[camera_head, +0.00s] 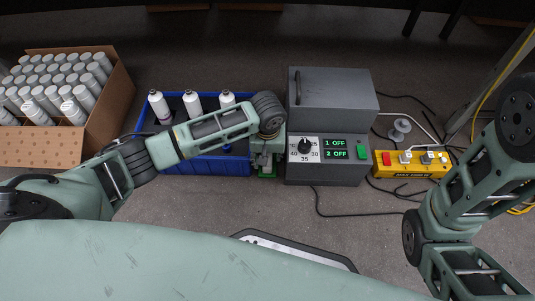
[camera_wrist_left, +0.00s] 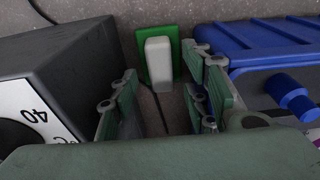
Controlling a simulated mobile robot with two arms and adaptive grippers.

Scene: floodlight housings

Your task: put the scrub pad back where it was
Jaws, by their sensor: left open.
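A white block with a green backing, which looks like the scrub pad (camera_wrist_left: 158,62), stands on the grey surface in the left wrist view. It lies in the gap between the grey control box and the blue crate. In the head view only a bit of green (camera_head: 266,173) shows there, under my left gripper (camera_head: 268,158). My left gripper (camera_wrist_left: 163,88) is open, with its fingers to either side of the line to the pad. The pad appears beyond the fingertips; I cannot tell whether they touch it. My right arm is at the right, its gripper out of view.
The blue crate (camera_head: 185,168) holds several white bottles (camera_head: 193,103). The grey control box (camera_head: 333,90) reads 1 OFF and 2 OFF. A yellow switch strip (camera_head: 410,171) and cables lie to its right. A cardboard box (camera_head: 110,105) of white cans stands at left.

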